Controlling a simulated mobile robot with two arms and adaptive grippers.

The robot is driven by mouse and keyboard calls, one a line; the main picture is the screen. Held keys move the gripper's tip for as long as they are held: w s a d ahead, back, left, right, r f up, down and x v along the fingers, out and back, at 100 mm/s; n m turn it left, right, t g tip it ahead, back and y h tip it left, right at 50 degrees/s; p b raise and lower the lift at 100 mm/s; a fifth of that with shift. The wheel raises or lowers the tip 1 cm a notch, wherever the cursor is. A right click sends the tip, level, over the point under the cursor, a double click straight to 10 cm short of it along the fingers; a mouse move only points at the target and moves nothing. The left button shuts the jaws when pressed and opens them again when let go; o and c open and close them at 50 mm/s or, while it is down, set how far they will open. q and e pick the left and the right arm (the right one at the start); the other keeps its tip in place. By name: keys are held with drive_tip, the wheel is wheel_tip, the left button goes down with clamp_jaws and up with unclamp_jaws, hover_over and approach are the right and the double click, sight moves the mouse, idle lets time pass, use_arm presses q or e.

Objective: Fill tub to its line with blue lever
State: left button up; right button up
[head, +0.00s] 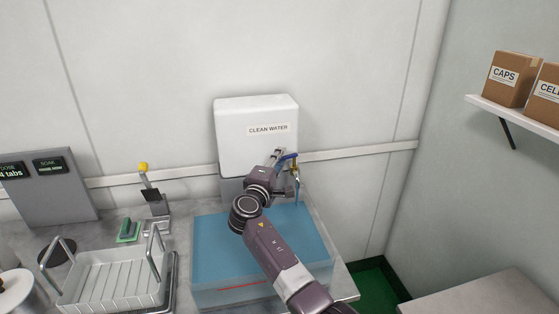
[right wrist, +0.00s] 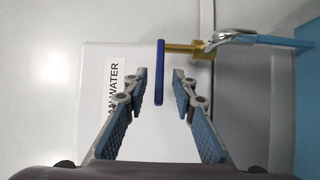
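The white clean-water tank (head: 256,135) hangs on the wall. Its brass tap (right wrist: 185,48) has a blue lever (right wrist: 159,72), which also shows in the head view (head: 288,157). A blue stream (right wrist: 280,41) runs from the metal spout. The clear tub (head: 325,262) stands below, holding blue water (head: 222,232). A red line (head: 245,286) shows low on its front; I cannot tell exactly how the water surface compares with it. My right gripper (right wrist: 159,82) is open, its fingers apart on both sides of the lever, with gaps. My left gripper is out of view.
A white dish rack (head: 110,280) and a yellow-knobbed fixture (head: 152,190) stand left of the tub. A green item (head: 129,230) lies behind the rack. A shelf with boxes (head: 511,78) is at upper right. A grey surface (head: 480,295) is at lower right.

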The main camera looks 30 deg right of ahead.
drive_tip(key=v, duration=1.2)
drive_tip(key=shift+c, duration=0.6)
drive_tip(key=shift+s+d, duration=0.1)
drive_tip(key=shift+d, duration=0.25)
drive_tip(key=shift+c, duration=1.4)
drive_tip(key=d+n+t+p, duration=0.1)
drive_tip(key=d+n, duration=0.1)
drive_tip(key=s+d+n+y+p, duration=0.1)
drive_tip(key=d+n, duration=0.1)
drive_tip(key=s+d+f+n+t+p, duration=0.1)
drive_tip(key=d+n, duration=0.1)
drive_tip(key=d, duration=0.1)
drive_tip(key=shift+n+t+y, duration=0.3)
drive_tip(key=shift+n, duration=0.1)
clamp_jaws()
drive_tip(key=s+r+n+t+y+p, duration=0.1)
drive_tip(key=s+n+t+y+p, duration=0.35)
drive_tip(key=n+y, duration=1.1)
drive_tip(key=w+n+g+h+p, duration=0.1)
drive_tip(key=w+n+h, duration=0.3)
drive_tip(key=w, duration=0.7)
drive_tip(key=shift+w+d+r+n+g+p, duration=0.15)
drive_tip(key=shift+w+d+n+g+p, duration=0.1)
drive_tip(key=shift+d+n+g+p, duration=0.25)
